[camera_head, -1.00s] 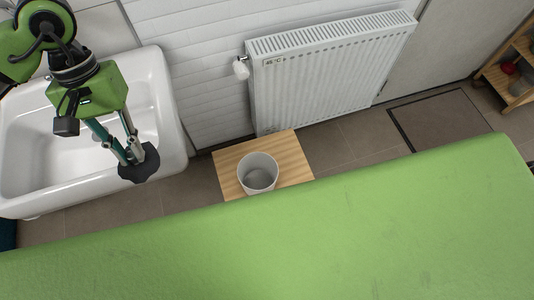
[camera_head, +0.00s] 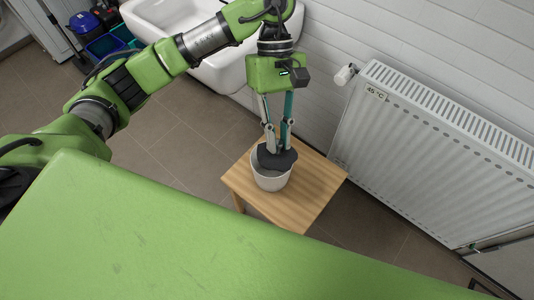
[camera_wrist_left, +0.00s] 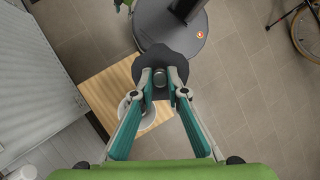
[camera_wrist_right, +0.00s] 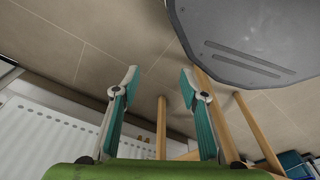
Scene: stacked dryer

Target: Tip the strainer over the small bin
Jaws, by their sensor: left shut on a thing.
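My left gripper (camera_head: 276,146) is shut on a dark, rounded strainer (camera_head: 277,158) and points down over the small bin. In the left wrist view the dark strainer (camera_wrist_left: 166,50) shows with a round grey knob-like part between the fingertips (camera_wrist_left: 160,80). The small white bin (camera_head: 270,182) stands upright on a low wooden table; the strainer covers part of its opening. The head view does not show clearly whether the strainer touches the rim. The bin (camera_wrist_left: 146,122) is partly hidden behind a finger in the left wrist view. My right gripper (camera_wrist_right: 158,78) is open and empty.
The wooden table (camera_head: 315,180) stands before a white radiator (camera_head: 430,150). A white sink (camera_head: 225,72) is behind my left arm. Blue and green crates (camera_head: 108,45) stand at the far left. Tiled floor (camera_head: 180,135) between is clear.

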